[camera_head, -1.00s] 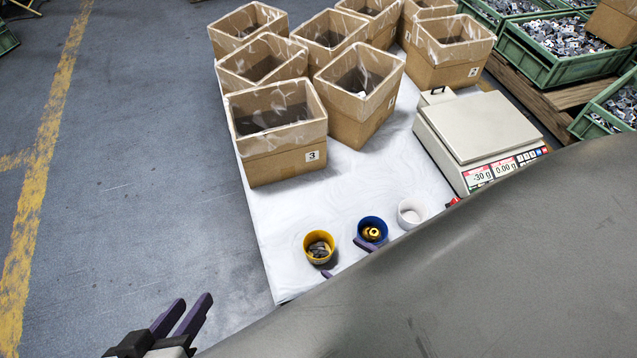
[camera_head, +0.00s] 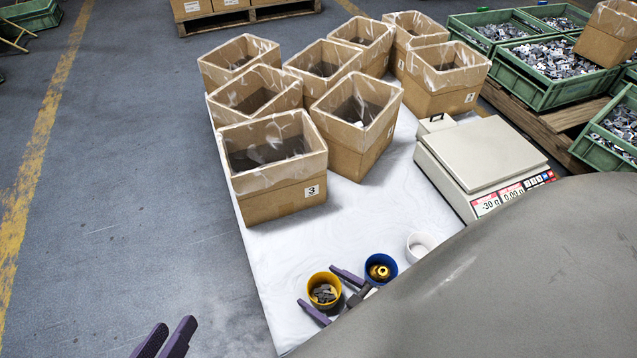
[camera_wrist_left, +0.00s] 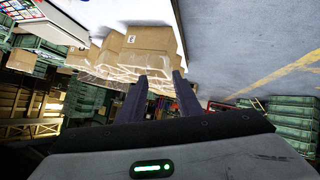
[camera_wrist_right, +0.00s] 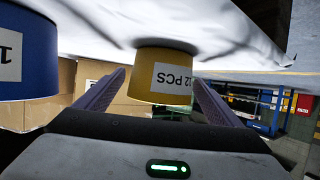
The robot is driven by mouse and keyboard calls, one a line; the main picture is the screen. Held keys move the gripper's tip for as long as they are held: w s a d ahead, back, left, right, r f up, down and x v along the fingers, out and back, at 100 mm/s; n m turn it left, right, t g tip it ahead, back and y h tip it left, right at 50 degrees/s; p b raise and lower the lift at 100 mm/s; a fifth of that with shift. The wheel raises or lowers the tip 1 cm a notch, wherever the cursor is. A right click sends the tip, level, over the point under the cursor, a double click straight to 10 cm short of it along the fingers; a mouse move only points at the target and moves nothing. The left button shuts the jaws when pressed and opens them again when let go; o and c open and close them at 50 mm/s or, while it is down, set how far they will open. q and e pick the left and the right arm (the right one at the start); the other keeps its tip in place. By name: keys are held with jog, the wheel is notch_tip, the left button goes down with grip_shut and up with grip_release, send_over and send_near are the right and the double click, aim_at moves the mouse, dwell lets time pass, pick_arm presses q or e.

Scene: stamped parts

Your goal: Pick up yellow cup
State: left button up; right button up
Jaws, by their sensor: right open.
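The yellow cup (camera_head: 324,288) stands upright on the white table near its front edge, with grey metal parts inside. In the right wrist view the yellow cup (camera_wrist_right: 160,75), with a "PCS" label, is between the fingers. My right gripper (camera_head: 331,297) is open, one finger on each side of the cup; I cannot tell whether they touch it. In the right wrist view its purple fingers (camera_wrist_right: 155,98) are spread wide. My left gripper (camera_head: 167,338) is open and empty beside the table at the lower left; its two fingers also show in the left wrist view (camera_wrist_left: 155,90).
A blue cup (camera_head: 380,268) with gold parts stands right of the yellow cup, then a white cup (camera_head: 420,246). A scale (camera_head: 480,160) stands further right. Several cardboard boxes (camera_head: 270,165) fill the back of the table. White table between boxes and cups is clear.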

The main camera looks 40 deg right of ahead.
jog(key=shift+r, duration=0.1)
jog(key=c, duration=1.2)
